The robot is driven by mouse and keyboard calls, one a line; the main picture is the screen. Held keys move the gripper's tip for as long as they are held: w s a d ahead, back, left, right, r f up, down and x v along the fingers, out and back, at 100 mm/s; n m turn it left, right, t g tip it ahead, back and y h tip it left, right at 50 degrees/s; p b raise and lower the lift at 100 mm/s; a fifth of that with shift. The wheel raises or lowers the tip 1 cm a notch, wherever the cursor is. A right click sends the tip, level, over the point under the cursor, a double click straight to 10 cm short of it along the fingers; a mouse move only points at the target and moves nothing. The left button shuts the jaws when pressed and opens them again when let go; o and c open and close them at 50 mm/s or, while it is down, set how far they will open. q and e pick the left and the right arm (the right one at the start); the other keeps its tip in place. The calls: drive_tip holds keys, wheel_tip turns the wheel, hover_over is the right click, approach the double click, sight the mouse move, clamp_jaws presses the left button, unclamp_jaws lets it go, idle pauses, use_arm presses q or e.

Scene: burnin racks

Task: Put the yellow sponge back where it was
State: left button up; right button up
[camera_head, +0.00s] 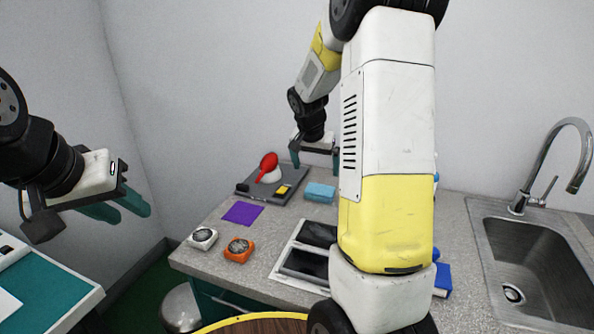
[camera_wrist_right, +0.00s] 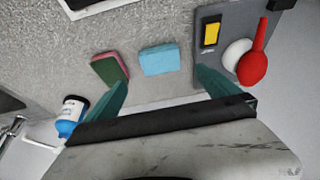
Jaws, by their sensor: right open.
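I cannot make out a plainly yellow sponge. The small yellow piece (camera_head: 283,189) lies on a black base on the grey tray, and it also shows in the right wrist view (camera_wrist_right: 211,33). A light blue sponge (camera_head: 320,192) lies right of the tray and shows in the wrist view (camera_wrist_right: 159,60). A green and pink sponge (camera_wrist_right: 110,68) lies beside it in the wrist view. My right gripper (camera_head: 315,156) is open and empty above the counter; its fingers (camera_wrist_right: 160,91) frame the blue sponge from above. My left gripper (camera_head: 126,207) is open and empty, left of the counter.
A purple square (camera_head: 243,213), a white device (camera_head: 202,238) and an orange device (camera_head: 239,250) lie in front.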

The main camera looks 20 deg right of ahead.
drive_tip(key=s+a+r+n+t+y, duration=0.1)
drive_tip(key=s+a+r+n, duration=0.1)
drive_tip(key=s+a+r, duration=0.35)
drive_tip(key=s+a+r+n+y, duration=0.2)
drive_tip(key=s+r, duration=0.4)
drive_tip(key=s, duration=0.2)
drive_tip(key=s+a+r+n+t+y, duration=0.1)
drive_tip(key=s+a+n, duration=0.3)
drive_tip(key=s, duration=1)
drive_tip(key=shift+s+a+r+t+y, duration=0.25)
drive_tip(key=shift+a+r+y, duration=0.2)
drive_tip(key=shift+a, duration=0.7)
